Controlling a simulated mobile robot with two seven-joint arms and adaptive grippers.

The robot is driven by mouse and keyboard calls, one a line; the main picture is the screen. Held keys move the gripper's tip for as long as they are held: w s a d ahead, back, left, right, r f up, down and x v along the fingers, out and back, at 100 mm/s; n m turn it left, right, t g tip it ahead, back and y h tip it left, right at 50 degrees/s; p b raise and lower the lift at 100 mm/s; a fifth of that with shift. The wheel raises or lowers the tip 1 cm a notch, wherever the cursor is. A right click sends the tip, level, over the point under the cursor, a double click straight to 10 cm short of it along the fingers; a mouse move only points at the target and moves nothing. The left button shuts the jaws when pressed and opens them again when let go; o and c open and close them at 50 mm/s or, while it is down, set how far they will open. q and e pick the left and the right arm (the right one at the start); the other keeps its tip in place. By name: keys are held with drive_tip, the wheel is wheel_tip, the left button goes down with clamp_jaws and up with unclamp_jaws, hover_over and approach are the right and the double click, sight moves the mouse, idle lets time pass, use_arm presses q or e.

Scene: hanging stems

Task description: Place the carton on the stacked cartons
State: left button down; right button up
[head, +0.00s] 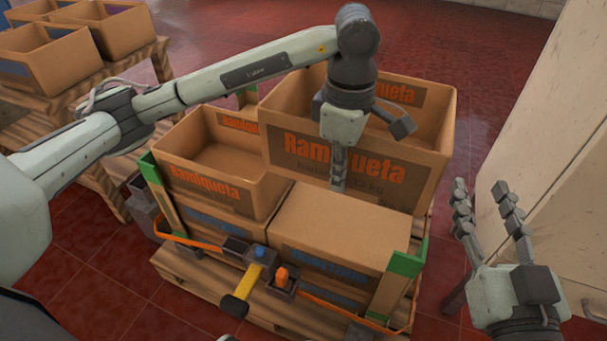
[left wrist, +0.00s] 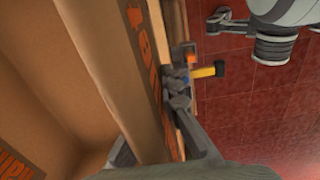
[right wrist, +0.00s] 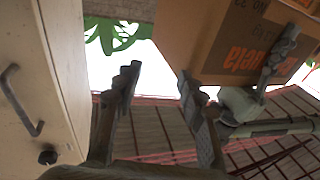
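A large open brown carton (head: 360,170) with orange "Ramiqueta" lettering is above and behind the front cartons in the head view. My left gripper (head: 358,150) is shut on its near wall, with one finger outside; the left wrist view shows the wall (left wrist: 125,80) between the fingers. The carton (right wrist: 225,40) also shows in the right wrist view. The stacked cartons include an open one (head: 215,185) at left and a closed-top one (head: 340,230) at right. The held carton hides what lies behind it. My right gripper (head: 490,215) is open and empty, right of the stack.
The stack stands on a wooden pallet (head: 190,275) with green corner posts (head: 402,265) and an orange strap with a yellow-handled tensioner (head: 243,282). More cartons (head: 50,60) sit on a wooden rack at upper left. A pale cabinet (head: 550,130) stands close at right.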

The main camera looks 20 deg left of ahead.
sight(338, 194)
use_arm(q)
wheel_tip(338, 194, down, 7)
drive_tip(key=shift+f+b, duration=0.15)
drive_tip(key=shift+b, duration=0.3)
wheel_tip(338, 194, down, 6)
drive_tip(key=shift+f+b, duration=0.25)
drive_tip(key=shift+b, duration=0.1)
drive_tip(key=shift+f, duration=2.2)
use_arm(e)
wheel_tip(338, 194, up, 8)
drive_tip(key=s+t+y, duration=0.2)
drive_tip(key=t, duration=0.2)
drive_tip(key=shift+s+a+t, duration=0.25)
drive_tip(key=shift+s+t, duration=0.1)
drive_tip(key=shift+t, duration=0.05)
use_arm(q)
drive_tip(key=shift+b, duration=0.3)
drive_tip(key=shift+f, duration=0.1)
drive_tip(key=c, duration=2.2)
unclamp_jaws()
drive_tip(key=shift+f, duration=0.1)
drive_tip(key=o, duration=0.5)
use_arm(e)
drive_tip(key=shift+s+d+r, duration=0.1)
drive_tip(key=shift+r, duration=0.15)
drive_tip(key=shift+r, duration=0.1)
